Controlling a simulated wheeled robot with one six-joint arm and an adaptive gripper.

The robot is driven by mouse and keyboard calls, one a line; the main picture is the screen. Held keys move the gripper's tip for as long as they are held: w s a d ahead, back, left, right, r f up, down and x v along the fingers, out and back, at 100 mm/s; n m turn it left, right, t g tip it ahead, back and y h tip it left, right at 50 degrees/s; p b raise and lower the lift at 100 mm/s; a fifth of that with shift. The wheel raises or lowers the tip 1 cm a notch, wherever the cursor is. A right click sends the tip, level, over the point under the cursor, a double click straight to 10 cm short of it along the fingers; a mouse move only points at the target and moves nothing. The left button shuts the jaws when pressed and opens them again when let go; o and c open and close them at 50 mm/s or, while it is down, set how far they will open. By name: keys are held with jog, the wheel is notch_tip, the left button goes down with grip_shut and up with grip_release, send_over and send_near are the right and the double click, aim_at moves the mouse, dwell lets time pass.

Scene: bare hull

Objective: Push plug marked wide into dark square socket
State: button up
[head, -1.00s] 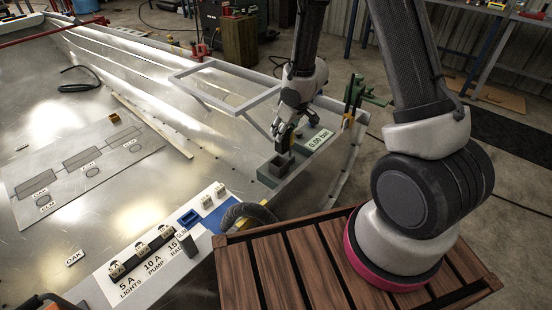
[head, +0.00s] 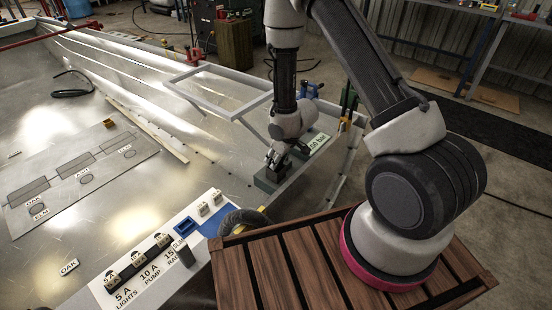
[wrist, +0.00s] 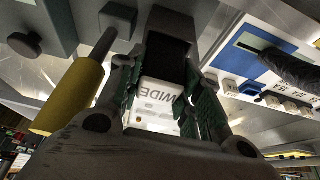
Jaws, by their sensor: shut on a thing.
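My gripper (head: 273,158) is low over the dark grey socket block (head: 267,183) near the hull's edge. In the wrist view my gripper (wrist: 160,112) is shut on the plug with the white label reading WIDE (wrist: 158,98), which appears upside down. A dark square shape (wrist: 168,52) lies just beyond the label, lined up with the plug. The gripper hides the plug and most of the socket opening in the head view, so I cannot tell how deep the plug sits.
A readout (head: 318,143) stands right behind the socket block. A white fuse panel (head: 140,262) with a blue part and a dark plug marked SLIM (head: 184,256) is at front left. A yellow-sleeved rod (wrist: 75,92) is close beside my gripper in the wrist view.

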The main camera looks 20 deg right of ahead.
jog(key=o, duration=0.9)
jog(key=shift+f, duration=0.1)
jog(key=shift+c, duration=0.2)
jog(key=s+d+r+m+h, duration=0.1)
jog(key=s+d+r, duration=0.25)
jog(key=r, duration=0.75)
jog(key=s+d+r+m+t+h, duration=0.1)
jog(key=s+d+r+m, duration=0.3)
jog(key=r, duration=0.6)
jog(key=s+d+r+n+h, duration=0.1)
jog(key=s+d+r, duration=0.1)
jog(key=d+r, duration=0.65)
jog(key=s+r+m, duration=0.1)
jog(key=s+r, duration=0.5)
jog(key=s, duration=0.2)
jog(key=s+a+r+m, duration=0.1)
jog(key=s+r, duration=0.6)
jog(key=s, duration=0.2)
jog(key=shift+s+m+g, duration=0.3)
jog(key=shift+m, duration=0.1)
